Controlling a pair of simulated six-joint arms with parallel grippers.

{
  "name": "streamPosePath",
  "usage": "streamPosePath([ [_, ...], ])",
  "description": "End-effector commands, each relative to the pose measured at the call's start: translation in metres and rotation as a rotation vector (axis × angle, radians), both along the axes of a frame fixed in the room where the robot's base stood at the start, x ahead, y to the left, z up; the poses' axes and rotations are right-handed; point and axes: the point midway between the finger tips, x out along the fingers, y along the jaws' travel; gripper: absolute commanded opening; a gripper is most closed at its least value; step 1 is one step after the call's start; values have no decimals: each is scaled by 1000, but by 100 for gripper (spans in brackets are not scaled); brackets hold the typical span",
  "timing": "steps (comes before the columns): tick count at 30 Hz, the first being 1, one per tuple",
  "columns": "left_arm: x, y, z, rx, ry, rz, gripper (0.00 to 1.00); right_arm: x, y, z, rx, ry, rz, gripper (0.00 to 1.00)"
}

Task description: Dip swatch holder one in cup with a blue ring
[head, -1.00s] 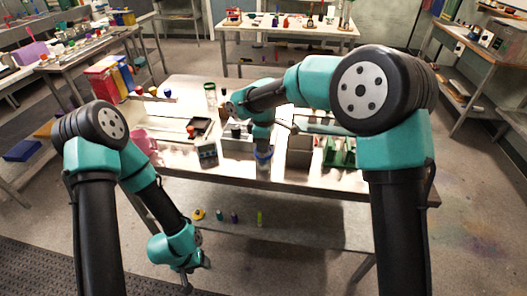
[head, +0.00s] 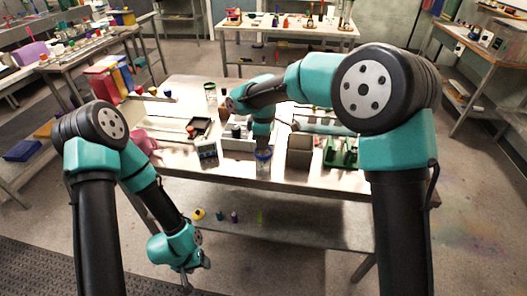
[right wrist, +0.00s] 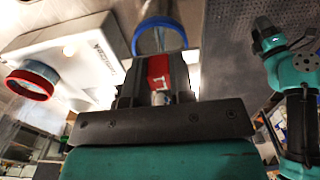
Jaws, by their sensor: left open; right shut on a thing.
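Swatch holder one, a red block marked 1 (right wrist: 159,75), is held in my right gripper (right wrist: 155,85). In the right wrist view, the cup with a blue ring (right wrist: 158,24) is just beyond the block. In the head view, this clear cup (head: 263,166) stands near the table's front edge. My right gripper (head: 262,143) is right above or behind it there; its fingertips are hard to make out. I cannot tell whether the holder is inside the ring. My left gripper (head: 192,282) is open and empty, low in front of the table.
A red-ringed cup (right wrist: 30,82) is beside a white box (right wrist: 80,58) in the right wrist view. In the head view, a grey box (head: 299,152) and green rack (head: 340,152) stand right of the blue-ringed cup, and a small labelled container (head: 207,153) left. A pink jug (head: 143,143) is further left.

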Motion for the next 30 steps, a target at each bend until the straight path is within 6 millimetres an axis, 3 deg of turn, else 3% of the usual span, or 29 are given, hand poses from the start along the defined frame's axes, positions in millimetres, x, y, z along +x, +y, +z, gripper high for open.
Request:
streamPosePath([
  [30, 0, 0, 0, 0, 0, 0, 57, 0, 0, 48, 1, -1, -1, 0],
])
